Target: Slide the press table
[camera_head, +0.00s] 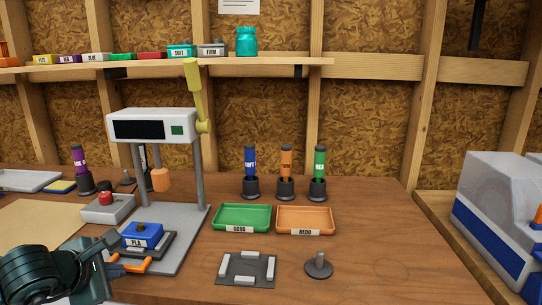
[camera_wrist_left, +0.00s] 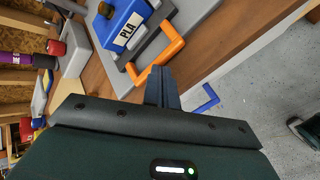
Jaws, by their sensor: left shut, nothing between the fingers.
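The press (camera_head: 150,124) has a white head, a yellow lever and a grey base. Its dark press table (camera_head: 157,249) sits low on the base, with an orange handle (camera_head: 136,265) at its front. A blue block labelled PLA (camera_head: 141,236) lies on the table. In the left wrist view, the block (camera_wrist_left: 122,22) and handle (camera_wrist_left: 163,48) show close ahead of the fingers. My left gripper (camera_head: 115,250) is shut and empty, with its fingertips (camera_wrist_left: 161,72) right beside the handle. I cannot tell whether they touch it. My right gripper is not in view.
A grey box with a red button (camera_head: 108,208) stands left of the press. A green tray (camera_head: 242,217), an orange tray (camera_head: 305,219), a dark fixture plate (camera_head: 246,269) and a round stand (camera_head: 319,266) are to the right. A blue handle (camera_wrist_left: 206,100) shows below the bench edge.

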